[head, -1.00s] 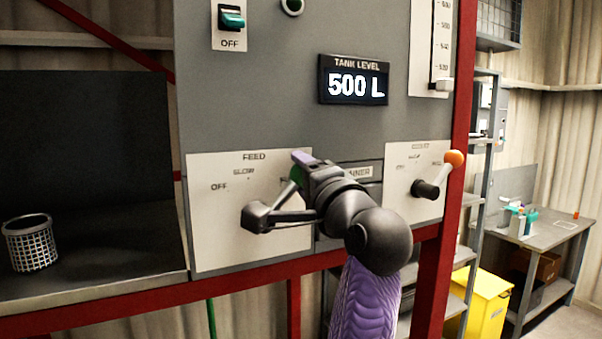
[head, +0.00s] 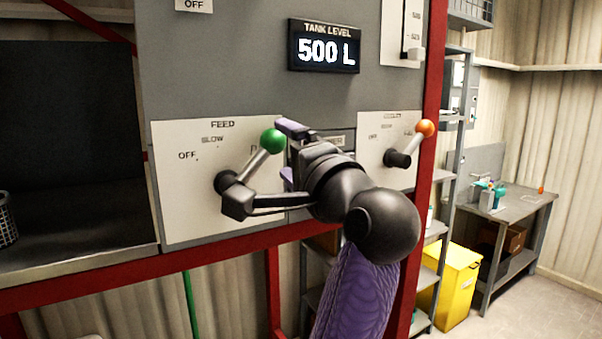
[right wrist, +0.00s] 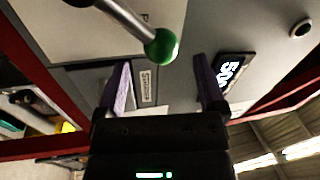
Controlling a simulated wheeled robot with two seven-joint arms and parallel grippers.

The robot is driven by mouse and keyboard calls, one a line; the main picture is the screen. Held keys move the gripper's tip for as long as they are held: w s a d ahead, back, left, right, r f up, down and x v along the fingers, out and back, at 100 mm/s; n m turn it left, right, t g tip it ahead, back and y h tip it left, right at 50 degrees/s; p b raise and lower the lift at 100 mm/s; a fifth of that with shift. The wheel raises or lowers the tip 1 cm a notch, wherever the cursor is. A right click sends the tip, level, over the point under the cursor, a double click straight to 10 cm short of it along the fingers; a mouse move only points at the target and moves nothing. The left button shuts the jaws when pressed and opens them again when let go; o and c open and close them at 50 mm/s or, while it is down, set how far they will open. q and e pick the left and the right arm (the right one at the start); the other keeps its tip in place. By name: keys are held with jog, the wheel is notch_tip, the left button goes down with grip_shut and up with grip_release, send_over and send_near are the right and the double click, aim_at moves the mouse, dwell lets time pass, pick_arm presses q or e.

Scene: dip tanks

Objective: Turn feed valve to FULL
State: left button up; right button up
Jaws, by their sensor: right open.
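The feed valve is a lever with a green ball knob (head: 273,141) on a pale plate marked FEED. Its grey rod rises up and right from a black hub, away from OFF and SLOW, toward a third label mostly hidden behind the knob and gripper. My right gripper (head: 288,153), with purple fingers, is open and empty just right of the knob. In the right wrist view the green knob (right wrist: 162,48) lies ahead of the spread fingers (right wrist: 163,62), apart from them. My left gripper is out of view.
A second lever with an orange knob (head: 425,128) stands on the right plate, beyond my right arm. A TANK LEVEL display (head: 324,46) reads 500 L. A red frame post (head: 432,90) edges the panel. A yellow bin (head: 449,286) stands lower right.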

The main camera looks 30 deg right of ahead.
jog(key=s, duration=0.2)
jog(key=s+f+b, duration=0.1)
jog(key=s, duration=0.2)
jog(key=shift+s, duration=0.25)
